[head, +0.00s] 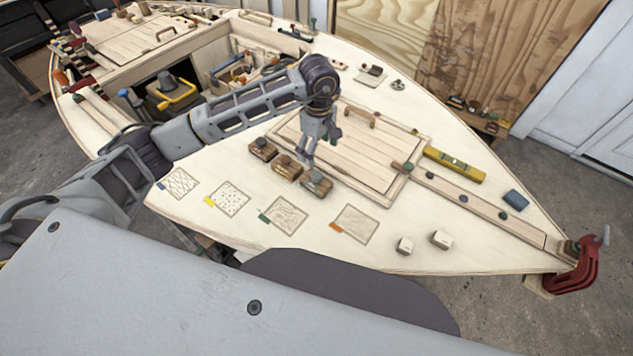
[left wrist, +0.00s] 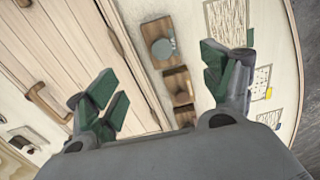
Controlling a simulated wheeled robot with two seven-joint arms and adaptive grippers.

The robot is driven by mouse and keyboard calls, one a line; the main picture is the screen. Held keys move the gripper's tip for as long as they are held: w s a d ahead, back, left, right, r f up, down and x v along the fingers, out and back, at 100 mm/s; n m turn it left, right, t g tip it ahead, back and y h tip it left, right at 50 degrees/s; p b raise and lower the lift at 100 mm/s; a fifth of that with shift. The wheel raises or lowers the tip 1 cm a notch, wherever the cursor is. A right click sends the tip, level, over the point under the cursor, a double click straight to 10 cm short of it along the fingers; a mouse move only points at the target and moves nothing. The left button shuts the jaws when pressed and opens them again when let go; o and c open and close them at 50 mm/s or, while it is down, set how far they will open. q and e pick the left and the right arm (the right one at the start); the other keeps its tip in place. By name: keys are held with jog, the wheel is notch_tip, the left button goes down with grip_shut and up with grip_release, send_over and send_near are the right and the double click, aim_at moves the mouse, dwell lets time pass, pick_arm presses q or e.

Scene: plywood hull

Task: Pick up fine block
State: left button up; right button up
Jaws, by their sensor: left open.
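Three wooden blocks with dark round knobs stand in a slanting row on the pale hull deck: a left block (head: 262,149), a middle block (head: 287,167) and a right block (head: 316,183). I cannot tell which one is the fine block. A block with a round grey knob (left wrist: 160,44) and another block (left wrist: 179,86) show there. The rest of the row is partly hidden by the gripper.
Patterned squares with coloured tabs, such as the orange-tabbed one (head: 355,224), lie in front of the blocks. A wooden hatch (head: 375,150) with a handle is behind. Two small pale blocks (head: 405,245) (head: 441,239) and a yellow level (head: 454,165) are to the right.

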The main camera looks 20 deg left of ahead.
aim_at(316, 175)
pick_arm(q)
jog(key=shift+f+p, duration=0.6)
jog(key=shift+f, duration=3.55)
pick_arm(e)
jog(key=shift+w+d+r, duration=0.15)
jog(key=shift+d+r, duration=0.3)
jog(key=shift+r, duration=0.25)
pick_arm(q)
jog(key=shift+f, duration=0.15)
pick_arm(e)
jog(key=shift+a, duration=0.15)
pick_arm(q)
jog(key=shift+s+f, duration=0.1)
jog(key=shift+f, duration=0.05)
jog(key=shift+a+f+p, duration=0.25)
jog(key=shift+f+p, duration=0.4)
jog(key=shift+f, duration=1.65)
pick_arm(e)
jog(key=shift+r, duration=0.85)
pick_arm(q)
jog(key=c, duration=1.2)
